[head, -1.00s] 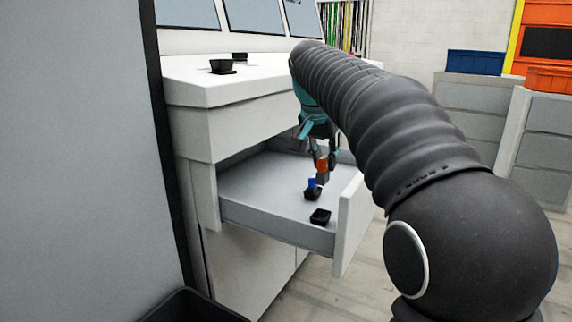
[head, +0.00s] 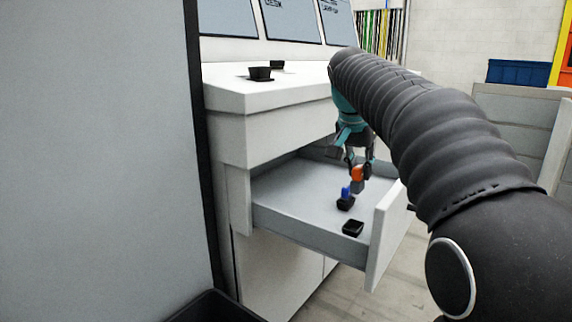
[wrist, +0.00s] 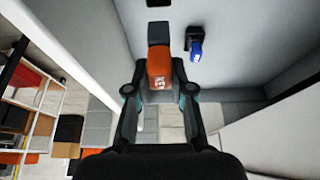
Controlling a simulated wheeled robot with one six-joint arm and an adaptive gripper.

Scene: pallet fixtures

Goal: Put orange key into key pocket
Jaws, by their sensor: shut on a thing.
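The orange key (head: 358,173) is held by my gripper (head: 360,165) above the open drawer. In the wrist view the orange key (wrist: 159,72) sits between the two fingertips of my gripper (wrist: 160,88), with a dark part at its far end. A blue key (head: 346,192) stands in a black pocket (head: 345,204) on the drawer floor; the blue key also shows in the wrist view (wrist: 196,50), right of the orange key. Another black pocket (head: 353,228) nearer the drawer front looks empty. Part of a dark object (wrist: 157,2) shows at the top edge of the wrist view.
The drawer (head: 290,200) is pulled out of a white cabinet (head: 270,95), its front panel (head: 388,232) standing at the right. Two black holders, including one at the front (head: 260,74), are on the cabinet top. A grey panel (head: 95,150) fills the left.

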